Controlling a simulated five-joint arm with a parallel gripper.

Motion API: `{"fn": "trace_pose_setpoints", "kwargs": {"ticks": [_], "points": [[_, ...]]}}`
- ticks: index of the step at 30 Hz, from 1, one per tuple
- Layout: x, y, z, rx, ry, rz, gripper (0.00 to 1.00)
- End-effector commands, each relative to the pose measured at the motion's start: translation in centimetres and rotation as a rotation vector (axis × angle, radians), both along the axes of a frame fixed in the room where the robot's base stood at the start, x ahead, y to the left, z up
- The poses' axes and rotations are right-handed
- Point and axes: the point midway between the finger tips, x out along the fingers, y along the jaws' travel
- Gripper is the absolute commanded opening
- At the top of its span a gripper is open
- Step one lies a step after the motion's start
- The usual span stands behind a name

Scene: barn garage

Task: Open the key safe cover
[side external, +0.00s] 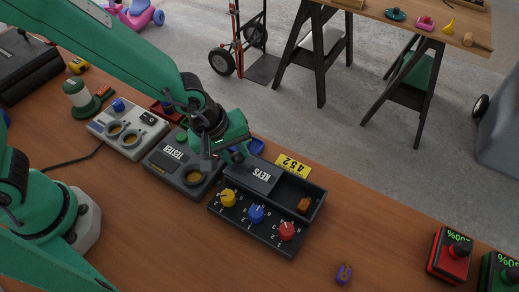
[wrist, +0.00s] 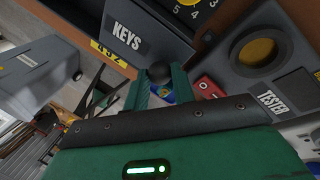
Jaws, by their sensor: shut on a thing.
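The key safe (side external: 262,222) is a dark box on the bench with a yellow, a blue and a red dial along its front. Its cover (side external: 262,177), marked KEYS, sits over the left part of the compartment. The right part is uncovered and shows a small orange-brown thing (side external: 304,205). My gripper (side external: 237,153) is at the cover's left end, shut on its dark round knob (wrist: 160,72), which shows in the wrist view beside the KEYS label (wrist: 126,36). The fingers partly hide the knob, and the side view does not show it clearly.
A grey tester (side external: 185,165) stands close left of the safe, with a pale two-ring box (side external: 128,130) beyond it. A red device (side external: 450,255) stands at far right. The bench between is mostly clear.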

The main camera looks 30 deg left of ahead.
Motion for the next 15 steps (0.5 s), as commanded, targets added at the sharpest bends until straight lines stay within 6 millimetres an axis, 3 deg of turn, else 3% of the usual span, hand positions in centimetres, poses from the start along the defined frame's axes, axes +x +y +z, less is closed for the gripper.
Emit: {"fn": "trace_pose_setpoints", "kwargs": {"ticks": [10,11,15], "points": [[0.16,0.34,0.05,-0.001,-0.005,0.003,0.0],[0.16,0.34,0.05,-0.001,-0.005,0.003,0.31],[0.13,0.34,0.03,-0.001,-0.004,0.003,0.34]]}}
